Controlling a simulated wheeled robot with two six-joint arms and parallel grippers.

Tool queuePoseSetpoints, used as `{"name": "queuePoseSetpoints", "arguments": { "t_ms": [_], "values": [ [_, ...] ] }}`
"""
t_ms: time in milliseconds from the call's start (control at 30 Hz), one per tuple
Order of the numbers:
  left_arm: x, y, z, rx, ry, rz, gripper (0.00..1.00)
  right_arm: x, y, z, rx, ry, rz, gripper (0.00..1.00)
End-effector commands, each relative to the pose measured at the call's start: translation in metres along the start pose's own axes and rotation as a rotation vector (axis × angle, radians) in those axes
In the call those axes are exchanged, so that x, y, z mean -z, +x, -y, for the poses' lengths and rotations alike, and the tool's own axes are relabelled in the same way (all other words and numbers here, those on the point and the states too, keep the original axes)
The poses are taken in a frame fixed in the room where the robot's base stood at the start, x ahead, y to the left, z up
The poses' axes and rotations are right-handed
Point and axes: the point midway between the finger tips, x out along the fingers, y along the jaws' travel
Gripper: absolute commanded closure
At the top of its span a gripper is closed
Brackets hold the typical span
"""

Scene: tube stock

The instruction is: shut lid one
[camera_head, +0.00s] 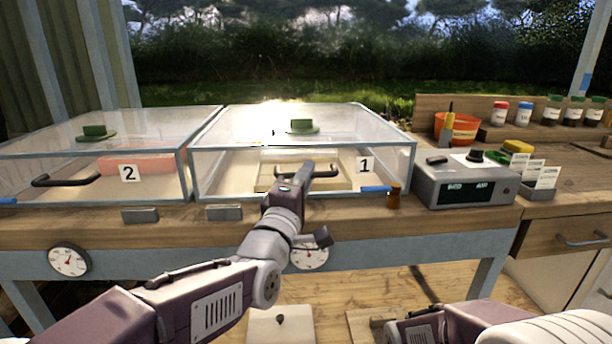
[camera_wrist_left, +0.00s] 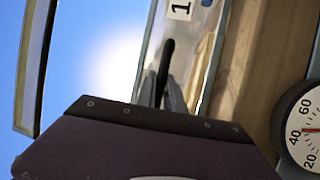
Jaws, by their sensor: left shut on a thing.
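Box one (camera_head: 235,185) is a clear-walled case with a pale frame and a white "1" label (camera_head: 364,165) on its front. Its clear lid (camera_head: 350,120) has a green round knob (camera_head: 301,127) seen at the top. I cannot tell whether the lid sits fully down. A dark bar handle (camera_head: 325,174) is at the front, below the lid. My left gripper (camera_head: 304,172) is at this handle and shut on it. In the left wrist view, the gripper (camera_wrist_left: 162,92) has its fingers around the dark handle (camera_wrist_left: 166,58), beside the "1" label. My right gripper is out of view.
Box two (camera_head: 188,180) stands left of box one. A grey device (camera_head: 466,188) with a display and a small brown bottle (camera_head: 394,196) stand to the right. Dials (camera_head: 69,261) sit on the bench front. Several bottles line a rear shelf (camera_head: 480,128).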

Motion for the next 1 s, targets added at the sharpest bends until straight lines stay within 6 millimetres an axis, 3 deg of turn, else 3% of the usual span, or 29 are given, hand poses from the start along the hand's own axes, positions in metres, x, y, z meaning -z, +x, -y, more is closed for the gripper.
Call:
{"name": "queuePoseSetpoints", "arguments": {
  "t_ms": [467, 500, 533, 1000],
  "values": [
    [-0.0008, -0.0013, 0.0121, 0.017, -0.003, 0.001, 1.0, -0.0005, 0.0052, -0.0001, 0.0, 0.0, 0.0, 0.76],
    [-0.0008, -0.0012, 0.0122, 0.017, -0.003, 0.001, 0.82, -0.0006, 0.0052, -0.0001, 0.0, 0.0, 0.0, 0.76],
    [-0.0009, -0.0012, 0.0123, 0.017, -0.003, 0.001, 0.78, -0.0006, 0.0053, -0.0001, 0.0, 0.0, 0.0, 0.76],
    [-0.0006, -0.001, 0.0085, 0.008, -0.001, 0.001, 0.78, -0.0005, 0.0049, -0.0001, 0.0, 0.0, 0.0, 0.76]
  ]
}}
